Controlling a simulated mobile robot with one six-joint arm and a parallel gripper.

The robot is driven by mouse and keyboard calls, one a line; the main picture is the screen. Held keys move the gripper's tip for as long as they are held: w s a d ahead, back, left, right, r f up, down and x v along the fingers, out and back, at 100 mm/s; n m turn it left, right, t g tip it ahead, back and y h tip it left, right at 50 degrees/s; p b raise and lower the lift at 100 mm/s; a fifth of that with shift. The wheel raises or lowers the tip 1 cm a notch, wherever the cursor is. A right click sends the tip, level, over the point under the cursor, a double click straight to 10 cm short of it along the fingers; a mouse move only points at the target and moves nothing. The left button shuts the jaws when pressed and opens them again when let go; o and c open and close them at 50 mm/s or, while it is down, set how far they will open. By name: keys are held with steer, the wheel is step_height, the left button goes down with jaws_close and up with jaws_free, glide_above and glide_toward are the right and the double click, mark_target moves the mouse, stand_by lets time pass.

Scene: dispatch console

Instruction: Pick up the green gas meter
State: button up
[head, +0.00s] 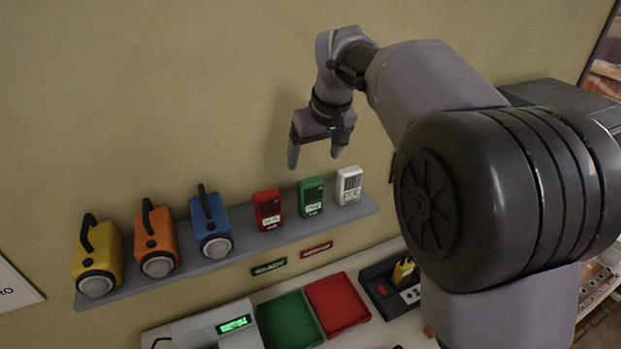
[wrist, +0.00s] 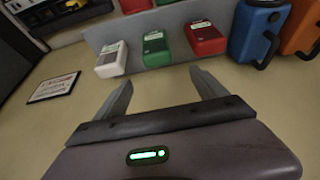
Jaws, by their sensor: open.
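The green gas meter (head: 310,197) stands upright on the wall shelf, between a red meter (head: 268,208) and a white meter (head: 348,185). My gripper (head: 315,160) is open and empty, above the shelf and pointing down, over the green meter in the head view. In the wrist view, the green meter (wrist: 157,49) lies beyond the fingertips, roughly between my two open fingers (wrist: 160,80). The white meter (wrist: 111,60) is on its left there and the red meter (wrist: 204,38) on its right. Nothing touches the fingers.
Yellow (head: 97,256), orange (head: 157,240) and blue (head: 210,224) lamps stand on the shelf's (head: 240,243) left part. Below are a green tray (head: 290,320), a red tray (head: 338,304) and a black device (head: 385,290). The wall is close behind the shelf.

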mark_target(313, 183)
steer(key=x, duration=0.8)
steer(key=shift+w+f, duration=0.15)
steer(key=shift+f, duration=0.2)
steer(key=f, duration=0.2)
steer(key=f+p, duration=0.1)
steer(key=f, duration=0.1)
steer(key=shift+d, duration=0.2)
steer(key=shift+w+a+f, duration=0.2)
steer(key=shift+w+f, duration=0.05)
steer(key=shift+f, duration=0.15)
steer(key=shift+w+a+f, duration=0.2)
steer(key=shift+w+f, duration=0.05)
steer(key=shift+f, duration=0.15)
steer(key=shift+s+d+r, duration=0.1)
steer(key=shift+s, duration=0.1)
steer(key=c, duration=1.7)
steer(key=shift+r, duration=0.1)
